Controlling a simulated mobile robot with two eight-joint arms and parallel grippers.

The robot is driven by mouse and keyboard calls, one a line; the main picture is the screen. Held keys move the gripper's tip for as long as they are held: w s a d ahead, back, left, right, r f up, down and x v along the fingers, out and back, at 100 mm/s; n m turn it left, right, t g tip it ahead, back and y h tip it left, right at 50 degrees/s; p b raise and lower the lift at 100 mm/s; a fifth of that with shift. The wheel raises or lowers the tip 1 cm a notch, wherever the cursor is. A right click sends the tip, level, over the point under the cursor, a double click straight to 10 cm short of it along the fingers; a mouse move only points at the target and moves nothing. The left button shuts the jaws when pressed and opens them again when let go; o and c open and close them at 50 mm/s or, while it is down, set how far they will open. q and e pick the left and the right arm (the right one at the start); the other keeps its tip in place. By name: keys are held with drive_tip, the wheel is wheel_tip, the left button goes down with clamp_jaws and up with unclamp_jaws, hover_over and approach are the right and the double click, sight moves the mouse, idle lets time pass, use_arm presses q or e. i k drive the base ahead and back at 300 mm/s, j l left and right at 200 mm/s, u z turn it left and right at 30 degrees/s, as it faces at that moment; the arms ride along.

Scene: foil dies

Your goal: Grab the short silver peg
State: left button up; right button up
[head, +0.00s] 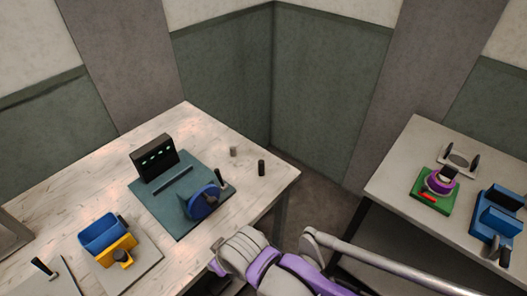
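A short, light grey-silver peg (233,151) stands upright on the wooden table, towards its back right part. A taller dark peg (261,168) stands upright to its right, apart from it and closer to the table's right edge. Nothing is touching the silver peg. A purple and white arm of mine reaches in from the lower right to the table's front edge, well short of the pegs. No fingers of either gripper can be made out.
A teal fixture plate (188,218) with a black display block (154,158) and blue wheel (203,203) lies left of the pegs. A blue and yellow device (103,232) is at front left. A second table (412,146) at right holds green and blue fixtures.

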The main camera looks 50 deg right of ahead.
sight(233, 149)
drive_tip(key=z, duration=1.45)
drive_tip(key=u, duration=1.55)
drive_tip(key=l+u, duration=0.15)
drive_tip(key=l, duration=0.35)
drive_tip(key=k+l+u, duration=0.15)
drive_tip(key=l, duration=0.9)
